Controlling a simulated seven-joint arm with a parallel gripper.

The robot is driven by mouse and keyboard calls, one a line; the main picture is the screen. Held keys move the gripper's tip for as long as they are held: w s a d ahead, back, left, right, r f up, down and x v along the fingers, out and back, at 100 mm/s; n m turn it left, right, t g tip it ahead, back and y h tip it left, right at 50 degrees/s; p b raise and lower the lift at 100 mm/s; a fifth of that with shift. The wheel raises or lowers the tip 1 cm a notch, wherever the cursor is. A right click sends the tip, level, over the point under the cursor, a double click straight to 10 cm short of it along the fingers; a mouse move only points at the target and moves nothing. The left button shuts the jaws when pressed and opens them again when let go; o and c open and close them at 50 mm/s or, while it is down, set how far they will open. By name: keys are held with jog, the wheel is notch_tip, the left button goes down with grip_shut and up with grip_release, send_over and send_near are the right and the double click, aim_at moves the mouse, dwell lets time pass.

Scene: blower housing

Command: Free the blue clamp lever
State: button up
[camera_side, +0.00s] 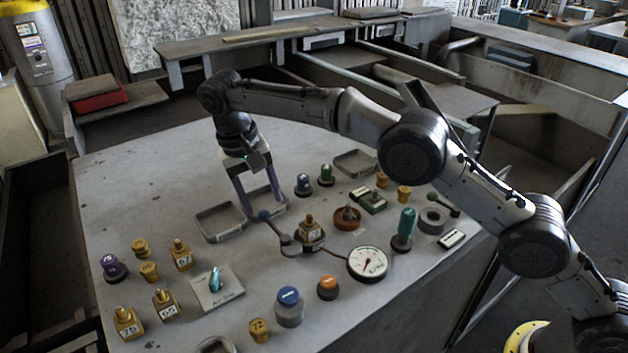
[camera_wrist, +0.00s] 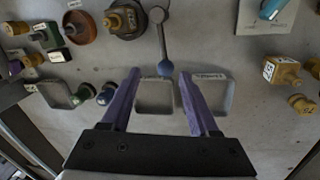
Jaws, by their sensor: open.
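In the wrist view my gripper (camera_wrist: 160,72) has one finger to each side of the ball's line. I cannot tell whether the fingertips are level with the ball.
Two shallow trays (camera_side: 220,236) (camera_wrist: 138,97) lie near my fingers. A dial gauge (camera_side: 367,263), a plate with a cyan handle (camera_side: 217,282) and several brass parts surround. The table's back left is clear.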

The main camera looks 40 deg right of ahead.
jog(key=s+d+r, duration=0.5)
jog(key=s+r, duration=0.4)
jog(key=s, duration=0.3)
jog(key=shift+s+d+r, duration=0.3)
jog(key=shift+d, duration=0.1)
jog(key=s+d+r+m+t+y, duration=0.1)
jog(key=s+d+r, duration=0.4)
jog(key=d, duration=0.2)
jog(key=s+d+r+m+t, duration=0.1)
jog(key=s+d+r, duration=0.35)
jog(key=d, duration=0.25)
jog(key=s+d+f+t, duration=0.3)
jog(key=s+d, duration=0.2)
jog(key=s, duration=0.6)
jog(key=s+f+n+t+y, duration=0.1)
jog(key=s+f+n, duration=0.2)
jog(key=f, duration=0.5)
jog(key=shift+s+a+n, duration=0.2)
jog(key=shift+n, duration=0.5)
